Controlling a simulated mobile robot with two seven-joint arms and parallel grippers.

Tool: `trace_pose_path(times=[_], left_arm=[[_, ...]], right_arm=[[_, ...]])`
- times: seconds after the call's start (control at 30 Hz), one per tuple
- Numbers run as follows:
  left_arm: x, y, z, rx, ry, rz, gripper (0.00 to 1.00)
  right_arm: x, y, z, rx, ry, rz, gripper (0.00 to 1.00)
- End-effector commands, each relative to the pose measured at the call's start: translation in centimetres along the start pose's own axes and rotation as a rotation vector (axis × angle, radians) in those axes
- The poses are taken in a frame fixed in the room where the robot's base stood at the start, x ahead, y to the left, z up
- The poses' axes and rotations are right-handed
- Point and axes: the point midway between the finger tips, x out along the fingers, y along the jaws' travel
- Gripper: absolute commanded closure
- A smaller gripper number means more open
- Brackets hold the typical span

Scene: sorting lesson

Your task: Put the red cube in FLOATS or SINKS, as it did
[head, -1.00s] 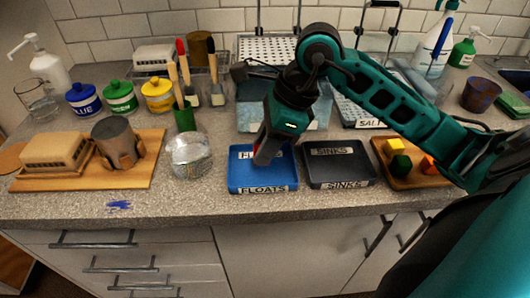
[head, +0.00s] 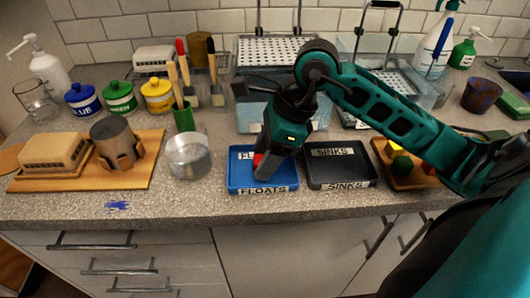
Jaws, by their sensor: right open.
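The red cube (head: 257,159) shows as a small red patch beside my right gripper's fingers, over the blue FLOATS tray (head: 282,181). The fingers hide most of it, and I cannot tell whether it rests on the tray floor. My right gripper (head: 262,172) is open and points down into the FLOATS tray. The black SINKS tray (head: 340,168) is just to the right and looks empty. My left gripper is out of view.
A clear jar of water (head: 189,157) stands left of the trays. A wooden board (head: 405,178) with yellow, green and orange blocks lies right of the SINKS tray. Brushes stand in a green holder (head: 183,117).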

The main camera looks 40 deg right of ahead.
Motion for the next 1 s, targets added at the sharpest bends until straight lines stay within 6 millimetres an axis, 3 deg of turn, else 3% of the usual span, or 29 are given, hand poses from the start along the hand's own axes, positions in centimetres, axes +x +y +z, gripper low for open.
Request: trace_pose_path(times=[0.23,0.7,1.0], left_arm=[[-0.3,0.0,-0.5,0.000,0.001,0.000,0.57],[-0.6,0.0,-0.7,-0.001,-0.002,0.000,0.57],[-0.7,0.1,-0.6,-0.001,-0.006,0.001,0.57]], right_arm=[[-0.9,-0.1,0.1,0.000,0.000,-0.003,0.44],[-10.3,-0.1,0.1,0.000,0.001,-0.004,0.44],[-12.3,0.0,0.1,0.001,0.001,0.000,0.44]])
